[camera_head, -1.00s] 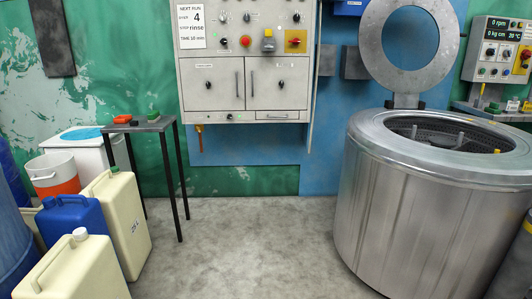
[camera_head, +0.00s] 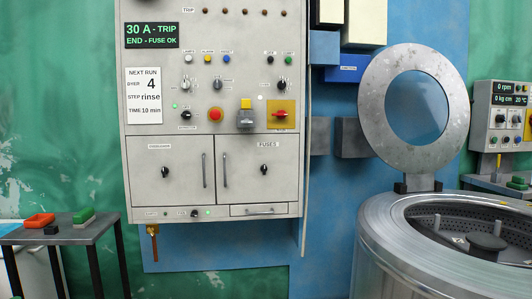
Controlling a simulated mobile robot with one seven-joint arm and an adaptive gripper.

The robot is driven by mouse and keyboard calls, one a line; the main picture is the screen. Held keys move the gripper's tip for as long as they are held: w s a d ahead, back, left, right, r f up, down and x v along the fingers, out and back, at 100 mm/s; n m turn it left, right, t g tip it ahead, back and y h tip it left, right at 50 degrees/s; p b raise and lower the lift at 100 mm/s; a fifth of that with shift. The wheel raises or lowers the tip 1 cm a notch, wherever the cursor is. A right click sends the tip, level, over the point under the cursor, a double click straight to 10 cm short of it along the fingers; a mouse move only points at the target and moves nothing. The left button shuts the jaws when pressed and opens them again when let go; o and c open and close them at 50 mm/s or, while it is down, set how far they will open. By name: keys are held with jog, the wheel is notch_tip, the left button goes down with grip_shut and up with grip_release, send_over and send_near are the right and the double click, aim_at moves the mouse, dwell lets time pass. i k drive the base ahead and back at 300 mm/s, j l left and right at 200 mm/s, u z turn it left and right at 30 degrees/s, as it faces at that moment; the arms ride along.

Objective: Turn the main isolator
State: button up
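The grey control cabinet (camera_head: 140,100) hangs on the wall left of centre. A red rotary handle on a yellow square plate (camera_head: 288,124), which looks like the main isolator, is at the right of its upper panel. The handle lies roughly level; its label is too small to read. Just left of it is a grey block with a yellow top (camera_head: 246,117). My gripper is not in view.
A red push button (camera_head: 215,114) and several small knobs are on the panel. Two closed doors (camera_head: 260,185) are below. A small table (camera_head: 60,235) stands at lower left, a steel drum machine (camera_head: 385,240) with raised lid (camera_head: 375,140) at right.

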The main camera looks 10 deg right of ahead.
aim_at(281, 114)
jog(key=i, duration=1.45)
jog(key=z, duration=0.05)
